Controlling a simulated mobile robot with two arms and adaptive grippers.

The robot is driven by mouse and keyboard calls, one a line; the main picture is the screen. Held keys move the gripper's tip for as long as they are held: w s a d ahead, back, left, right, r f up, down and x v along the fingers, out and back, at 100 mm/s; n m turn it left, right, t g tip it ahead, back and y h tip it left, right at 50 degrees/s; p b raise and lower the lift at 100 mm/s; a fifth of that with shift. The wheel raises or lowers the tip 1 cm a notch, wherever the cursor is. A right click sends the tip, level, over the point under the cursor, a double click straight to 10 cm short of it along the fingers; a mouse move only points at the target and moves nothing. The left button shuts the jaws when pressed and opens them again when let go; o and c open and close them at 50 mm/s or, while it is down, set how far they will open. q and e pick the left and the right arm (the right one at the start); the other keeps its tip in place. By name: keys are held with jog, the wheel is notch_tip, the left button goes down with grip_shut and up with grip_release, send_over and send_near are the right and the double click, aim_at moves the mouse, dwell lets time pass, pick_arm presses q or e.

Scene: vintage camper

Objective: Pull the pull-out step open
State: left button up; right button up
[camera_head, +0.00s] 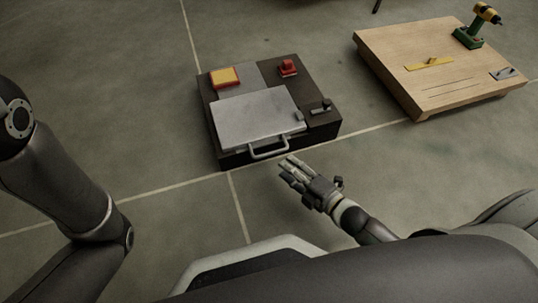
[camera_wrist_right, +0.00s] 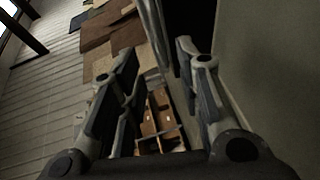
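The pull-out step appears as a flat silver panel (camera_head: 258,118) on a dark, low unit on the floor. A grey bar handle (camera_head: 268,151) is on its front edge, facing me. My right gripper (camera_head: 287,168) is just in front of and slightly right of the handle, apparently apart from it. In the right wrist view the two fingers of this gripper (camera_wrist_right: 157,55) are spread, with no clear object gripped between them. My left arm shows at the left, but its gripper is outside the view.
The unit also carries a yellow-and-red block (camera_head: 225,77), a red knob (camera_head: 288,67) and a small dark lever (camera_head: 321,107). The floor before the unit is clear at the left.

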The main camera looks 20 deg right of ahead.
aim_at(271, 153)
jog(key=b+x, duration=0.5)
jog(key=x, duration=0.4)
jog(key=shift+f, duration=0.1)
grip_shut()
